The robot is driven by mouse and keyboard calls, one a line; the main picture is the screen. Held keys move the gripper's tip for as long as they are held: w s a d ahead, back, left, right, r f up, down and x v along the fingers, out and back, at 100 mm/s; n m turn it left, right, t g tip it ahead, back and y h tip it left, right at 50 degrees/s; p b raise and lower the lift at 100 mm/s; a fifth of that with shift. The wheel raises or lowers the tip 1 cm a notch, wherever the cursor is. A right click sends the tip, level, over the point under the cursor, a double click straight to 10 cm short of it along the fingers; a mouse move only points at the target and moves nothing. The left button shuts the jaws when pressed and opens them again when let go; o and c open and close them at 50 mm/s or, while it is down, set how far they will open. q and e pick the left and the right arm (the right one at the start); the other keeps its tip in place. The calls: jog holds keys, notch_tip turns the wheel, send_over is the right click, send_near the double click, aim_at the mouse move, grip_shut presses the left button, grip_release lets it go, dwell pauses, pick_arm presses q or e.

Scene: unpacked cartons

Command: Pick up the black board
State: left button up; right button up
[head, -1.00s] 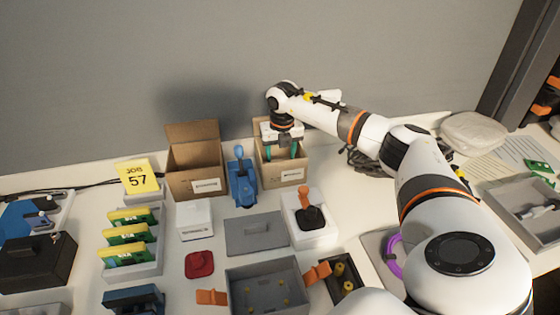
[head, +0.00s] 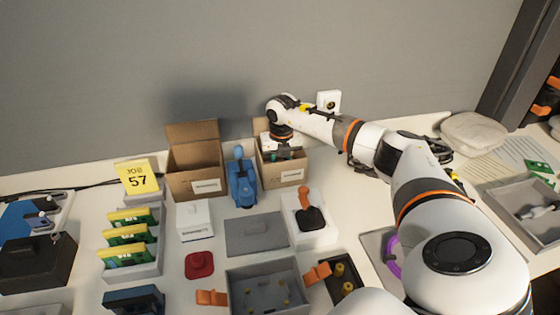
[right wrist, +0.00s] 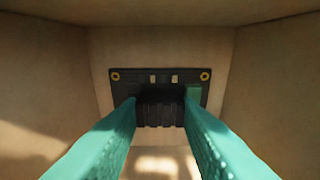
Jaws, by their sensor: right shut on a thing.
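The black board (right wrist: 122,88) lies at the bottom of a cardboard carton. It has brass-ringed holes at two corners, a ribbed black block (right wrist: 160,108) in its middle and a green part beside it. My right gripper (right wrist: 160,120) reaches down into the carton, its teal fingers on either side of the ribbed block and shut on it. In the head view my right gripper (head: 283,153) is inside the right-hand open carton (head: 291,176), and the carton walls hide the board and fingertips. My left gripper is not in view.
A second open carton (head: 193,181) stands to the left, with a blue tool (head: 242,180) between the two. In front are a grey lid (head: 256,233), a joystick on a white box (head: 310,217), and a grey tray (head: 265,285). The carton walls closely surround my right gripper.

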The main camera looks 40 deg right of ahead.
notch_tip(320, 180, up, 10)
dwell(0.5)
jog(key=shift+r, duration=0.1)
